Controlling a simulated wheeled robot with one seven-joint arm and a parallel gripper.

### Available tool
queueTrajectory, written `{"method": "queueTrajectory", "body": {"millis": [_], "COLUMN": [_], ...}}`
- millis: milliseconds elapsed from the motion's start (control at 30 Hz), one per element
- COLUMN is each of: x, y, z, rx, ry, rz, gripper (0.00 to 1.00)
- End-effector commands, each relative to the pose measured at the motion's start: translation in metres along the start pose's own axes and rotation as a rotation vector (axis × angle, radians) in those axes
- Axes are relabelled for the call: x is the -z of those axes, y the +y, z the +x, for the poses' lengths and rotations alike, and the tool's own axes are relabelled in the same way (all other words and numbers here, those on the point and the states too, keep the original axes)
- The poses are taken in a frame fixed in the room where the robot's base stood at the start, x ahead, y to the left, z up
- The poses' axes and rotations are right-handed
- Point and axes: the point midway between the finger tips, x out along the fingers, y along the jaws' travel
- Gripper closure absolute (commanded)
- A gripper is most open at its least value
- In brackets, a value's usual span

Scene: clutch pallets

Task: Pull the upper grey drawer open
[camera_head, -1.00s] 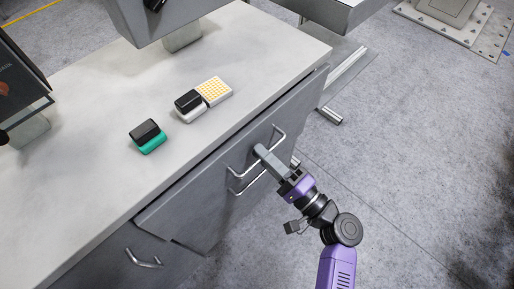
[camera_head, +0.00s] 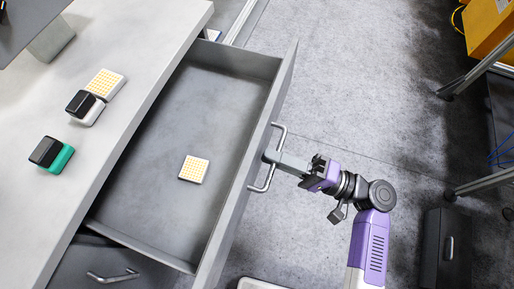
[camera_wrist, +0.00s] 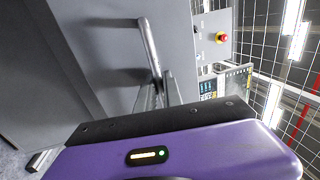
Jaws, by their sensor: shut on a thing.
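The upper grey drawer (camera_head: 222,92) stands well open from the grey cabinet in the head view. Its inside is visible, and a white tray with yellow dots (camera_head: 194,169) lies on its floor. The drawer's metal bar handle (camera_head: 268,180) is on its front face; it also shows in the wrist view (camera_wrist: 149,45). My gripper (camera_head: 272,157) is shut on the handle near its middle, reaching in from the right. In the wrist view the fingers (camera_wrist: 160,92) meet at the bar, partly hidden behind the purple gripper body.
On the worktop (camera_head: 120,35) stand a black-and-green block (camera_head: 52,154), a black-and-white block (camera_head: 85,107) and another yellow-dotted tray (camera_head: 106,84). A lower drawer handle (camera_head: 112,276) is below. Open floor lies right of the drawer; a yellow machine (camera_head: 492,30) stands farther right.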

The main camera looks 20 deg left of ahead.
Motion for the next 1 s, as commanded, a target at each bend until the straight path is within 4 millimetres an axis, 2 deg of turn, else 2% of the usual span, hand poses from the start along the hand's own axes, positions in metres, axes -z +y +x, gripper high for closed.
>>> {"method": "queueTrajectory", "body": {"millis": [200,567,600,633,1000], "x": [-0.001,-0.001,-0.001,-0.001,0.001], "y": [0.000,0.000,0.000,0.000,-0.001], "z": [-0.011,-0.012,-0.012,-0.012,-0.016], "rx": [-0.003,-0.003,-0.003,-0.003,-0.001], "ry": [0.000,0.000,0.000,0.000,0.002], "rz": [0.002,0.003,0.003,0.002,0.000], "gripper": [1.00,1.00,0.83,0.80,0.80]}}
